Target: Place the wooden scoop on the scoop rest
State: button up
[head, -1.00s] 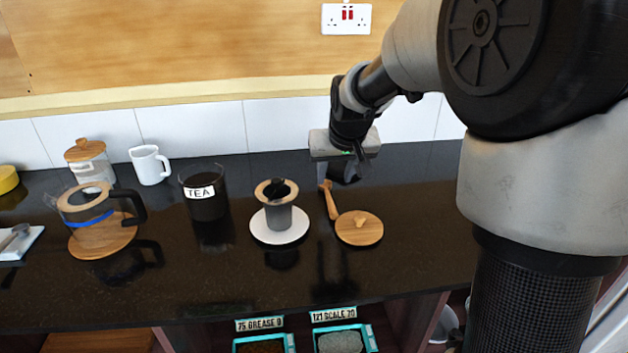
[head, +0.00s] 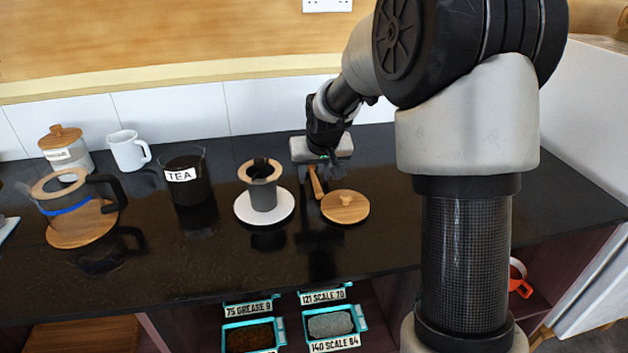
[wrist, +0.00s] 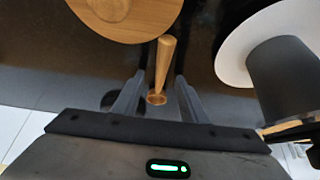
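The wooden scoop (head: 316,183) lies on the dark counter, just left of a round wooden lid. In the wrist view the scoop (wrist: 165,62) points away from my gripper, with its wider end between the fingers. My gripper (head: 325,172) is low over the scoop's far end. In the wrist view its two fingers (wrist: 160,88) are apart on either side of the scoop, with gaps visible. A white tray (head: 5,230), cut off at the left edge, may be the scoop rest; I cannot tell for sure.
The wooden lid (head: 345,207) is right of the scoop. A dark dripper (head: 263,196) on a white saucer (head: 243,210) is left. Further left are a TEA canister (head: 187,185), white mug (head: 127,151), carafe (head: 72,205) and lidded jar (head: 64,150). The counter front is mostly clear.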

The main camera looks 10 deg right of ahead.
grip_shut()
